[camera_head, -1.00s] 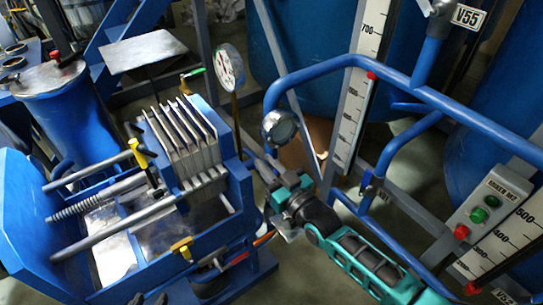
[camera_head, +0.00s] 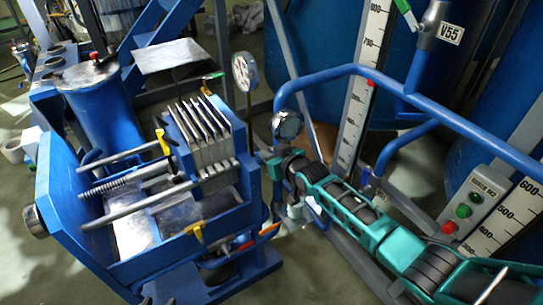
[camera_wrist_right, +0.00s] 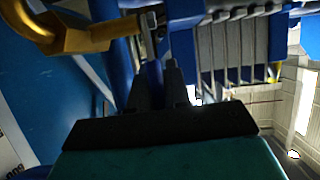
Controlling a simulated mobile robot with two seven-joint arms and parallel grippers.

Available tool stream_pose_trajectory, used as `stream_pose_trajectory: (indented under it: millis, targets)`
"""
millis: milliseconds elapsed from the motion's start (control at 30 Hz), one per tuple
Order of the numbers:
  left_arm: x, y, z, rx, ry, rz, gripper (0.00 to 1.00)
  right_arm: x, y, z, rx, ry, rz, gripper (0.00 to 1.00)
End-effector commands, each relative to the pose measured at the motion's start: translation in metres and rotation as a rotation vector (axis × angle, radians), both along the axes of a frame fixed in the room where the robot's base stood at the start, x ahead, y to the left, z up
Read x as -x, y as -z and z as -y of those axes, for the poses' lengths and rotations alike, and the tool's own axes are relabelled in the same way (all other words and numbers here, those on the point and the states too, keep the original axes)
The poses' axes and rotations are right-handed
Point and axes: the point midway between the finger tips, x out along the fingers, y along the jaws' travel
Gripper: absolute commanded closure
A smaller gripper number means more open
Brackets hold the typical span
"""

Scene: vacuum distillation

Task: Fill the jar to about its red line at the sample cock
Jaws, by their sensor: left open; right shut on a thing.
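My right gripper (camera_head: 271,164) is in the middle of the head view, beside the right side of the blue filter press (camera_head: 255,195). No jar with a red line can be made out in either view. A small pale piece (camera_head: 294,210) shows below my right wrist; I cannot tell what it is. Cocks with yellow handles (camera_head: 194,231) and an orange handle (camera_head: 268,229) sit low on the press. My left gripper is not in view.
A blue pipe rail (camera_head: 400,82) with a round gauge (camera_head: 287,125) stands just behind my right wrist. Scale boards (camera_head: 357,105), blue tanks (camera_head: 490,110) and a button box (camera_head: 474,205) stand at the right. A dial gauge (camera_head: 245,72) rises behind the press plates.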

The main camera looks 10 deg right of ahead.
Motion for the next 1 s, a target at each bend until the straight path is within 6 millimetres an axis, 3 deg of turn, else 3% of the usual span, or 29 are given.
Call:
stream_pose_trajectory:
  millis: [467,500,700,1000]
  targets:
    - [-0.0006,-0.0013,0.0002,-0.001,0.001,0.001,0.57,-0.0014,0.0011,0.0001,0.005,0.001,-0.014,1.0]
    - [-0.0007,-0.0012,0.0002,-0.001,0.001,0.001,0.57,-0.0014,0.0011,0.0002,0.005,0.001,-0.014,0.82]
    - [-0.0011,-0.0014,0.0003,0.0,0.001,0.002,0.57,-0.0015,0.0007,0.0001,0.004,0.0,-0.012,0.63]
    - [-0.0011,-0.0026,0.0003,0.0,0.001,0.002,0.57,0.0006,-0.0003,0.0006,0.004,0.0,-0.011,0.63]
